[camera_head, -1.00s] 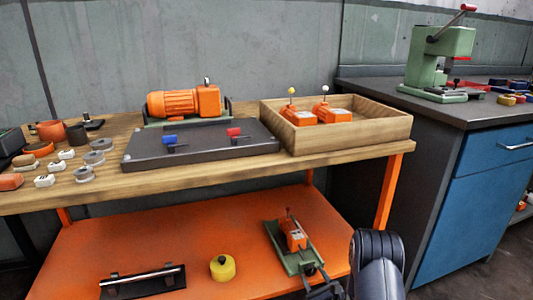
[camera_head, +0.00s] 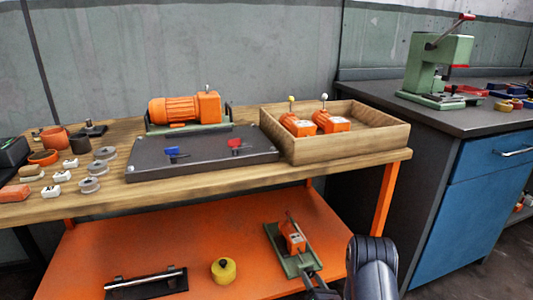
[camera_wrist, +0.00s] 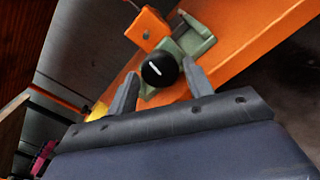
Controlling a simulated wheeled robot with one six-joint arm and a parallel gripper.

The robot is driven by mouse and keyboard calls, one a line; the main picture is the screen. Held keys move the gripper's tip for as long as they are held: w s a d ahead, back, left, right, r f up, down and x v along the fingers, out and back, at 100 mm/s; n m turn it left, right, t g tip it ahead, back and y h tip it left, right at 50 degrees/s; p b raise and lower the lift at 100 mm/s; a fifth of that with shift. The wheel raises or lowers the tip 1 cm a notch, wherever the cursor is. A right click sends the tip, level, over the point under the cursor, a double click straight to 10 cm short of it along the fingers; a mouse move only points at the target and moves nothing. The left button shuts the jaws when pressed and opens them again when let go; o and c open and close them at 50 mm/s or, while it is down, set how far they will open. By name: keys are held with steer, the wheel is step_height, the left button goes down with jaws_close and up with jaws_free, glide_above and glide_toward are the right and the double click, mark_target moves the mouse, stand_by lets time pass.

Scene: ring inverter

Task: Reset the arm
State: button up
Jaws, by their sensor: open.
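My arm (camera_head: 371,268) reaches in at the lower right of the head view, beside the orange lower shelf. My gripper is open in the wrist view (camera_wrist: 160,68), its two grey fingers apart. A round black knob (camera_wrist: 157,70) with a white line shows between the fingertips. I cannot tell whether they touch it. The knob is at the end of a green base with an orange part (camera_wrist: 148,28). In the head view, an orange lever unit (camera_head: 292,236) sits on a green base (camera_head: 284,257) on the shelf. My arm hides its near end.
The wooden bench (camera_head: 210,182) above the shelf holds an orange motor (camera_head: 185,108), a dark panel (camera_head: 200,150) and a wooden tray (camera_head: 345,145) with two orange lever units. A yellow cylinder (camera_head: 223,270) and a black bar holder (camera_head: 146,283) are on the shelf. A blue cabinet (camera_head: 480,205) stands right.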

steer(key=shift+r+m, duration=0.1)
steer(key=shift+m, duration=0.3)
steer(key=shift+p+v, duration=0.95)
steer(key=shift+v, duration=1.7)
steer(key=shift+s, duration=0.1)
